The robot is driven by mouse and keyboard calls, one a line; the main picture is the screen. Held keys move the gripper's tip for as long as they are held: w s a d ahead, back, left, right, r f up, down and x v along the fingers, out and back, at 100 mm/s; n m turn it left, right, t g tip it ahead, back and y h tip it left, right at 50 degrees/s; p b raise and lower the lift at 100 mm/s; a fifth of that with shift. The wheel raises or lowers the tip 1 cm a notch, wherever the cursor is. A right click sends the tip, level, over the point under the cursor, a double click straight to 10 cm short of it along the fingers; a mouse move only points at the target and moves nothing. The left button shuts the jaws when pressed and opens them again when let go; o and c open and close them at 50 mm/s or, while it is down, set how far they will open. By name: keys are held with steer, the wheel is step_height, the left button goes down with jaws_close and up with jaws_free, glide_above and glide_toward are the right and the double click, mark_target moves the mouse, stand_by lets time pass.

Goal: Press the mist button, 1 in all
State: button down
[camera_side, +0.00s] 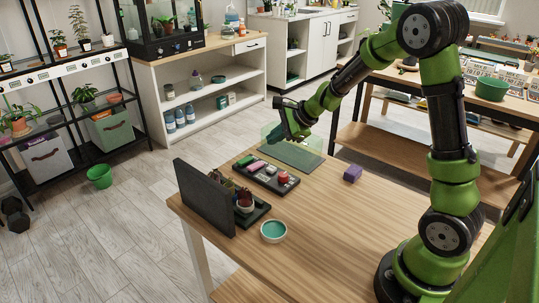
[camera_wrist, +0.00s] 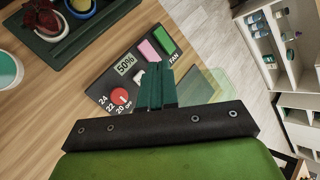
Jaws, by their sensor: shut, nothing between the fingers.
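A dark control panel (camera_side: 267,177) lies on the wooden table. In the wrist view the panel (camera_wrist: 105,88) shows a "50%" display (camera_wrist: 125,64), a pink button (camera_wrist: 149,50), a green button (camera_wrist: 164,39) beside the word FAN, and a red knob (camera_wrist: 119,96) with numbers around it. A small white part shows beside my fingers. I cannot read a mist label; my fingers cover part of the panel. My gripper (camera_wrist: 158,68) is shut and empty, its teal fingers over the panel's edge in that view. In the side view my gripper (camera_side: 278,133) is raised above the table, behind the panel.
A green mat (camera_side: 290,154) lies behind the panel, and a translucent pane shows near my gripper. An upright dark board (camera_side: 204,198), a tray of small pots, and a teal-filled bowl (camera_side: 273,231) stand left and in front.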

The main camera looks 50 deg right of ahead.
mark_target(274, 169)
steer(key=shift+w+d+r+m+t, duration=0.3)
steer(key=shift+w+d+r+m, duration=0.2)
steer(key=shift+m, duration=0.2)
steer(key=shift+a+f, duration=0.1)
steer(key=shift+f, duration=4.25)
steer(key=shift+f, duration=0.1)
steer(key=shift+f, duration=0.35)
steer(key=shift+f, duration=0.5)
steer(key=shift+r, duration=0.95)
